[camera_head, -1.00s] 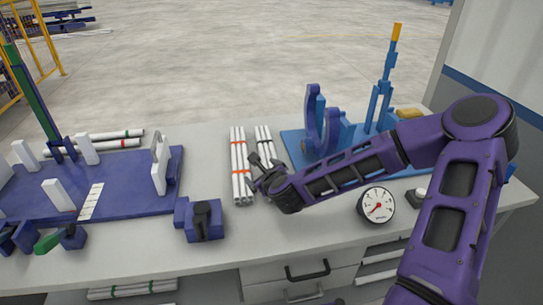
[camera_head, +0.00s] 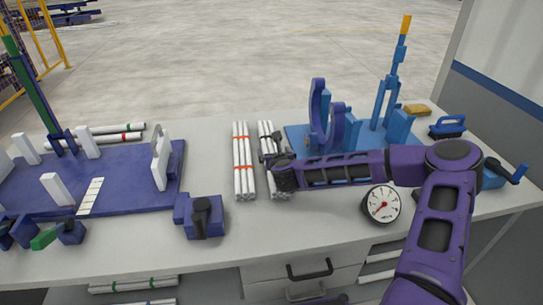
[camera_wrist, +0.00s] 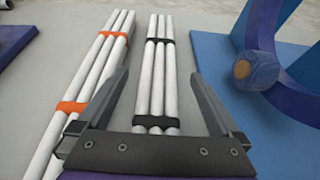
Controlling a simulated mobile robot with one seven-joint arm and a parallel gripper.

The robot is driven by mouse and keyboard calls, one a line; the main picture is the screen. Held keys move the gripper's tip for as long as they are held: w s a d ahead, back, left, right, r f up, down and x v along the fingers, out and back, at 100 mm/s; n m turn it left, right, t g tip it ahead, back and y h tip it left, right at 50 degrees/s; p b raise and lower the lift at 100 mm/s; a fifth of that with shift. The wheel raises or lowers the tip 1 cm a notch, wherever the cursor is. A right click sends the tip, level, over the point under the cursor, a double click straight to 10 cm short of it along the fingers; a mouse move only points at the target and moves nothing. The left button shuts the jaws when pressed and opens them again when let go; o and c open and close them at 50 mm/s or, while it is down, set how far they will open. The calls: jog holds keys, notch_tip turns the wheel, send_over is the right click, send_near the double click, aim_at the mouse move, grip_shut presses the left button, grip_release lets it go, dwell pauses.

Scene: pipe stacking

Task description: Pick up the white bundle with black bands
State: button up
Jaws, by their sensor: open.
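The white bundle with black bands (camera_wrist: 158,80) lies on the workbench between the open fingers of my gripper (camera_wrist: 160,90) in the wrist view. One black band shows near its far end and another close to the gripper's palm. In the head view the bundle (camera_head: 265,135) is partly hidden by my gripper (camera_head: 272,160), which hangs over it. I cannot tell whether the fingers touch it. A similar white bundle with orange bands (camera_head: 243,160) lies just to its left, and also shows left of the fingers in the wrist view (camera_wrist: 97,75).
A blue fixture plate (camera_head: 295,138) with purple curved brackets (camera_head: 318,115) stands close on the right. A purple plate (camera_head: 120,195) with white posts is at left. A pressure gauge (camera_head: 381,204) and a purple clamp block (camera_head: 198,216) sit near the front edge.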

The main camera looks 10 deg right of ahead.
aim_at(271, 146)
jog(key=shift+f+x, duration=0.15)
jog(key=shift+x, duration=1.35)
jog(key=shift+f+x, duration=0.1)
jog(key=shift+x, duration=1.45)
jog(key=shift+s, duration=0.15)
grip_shut()
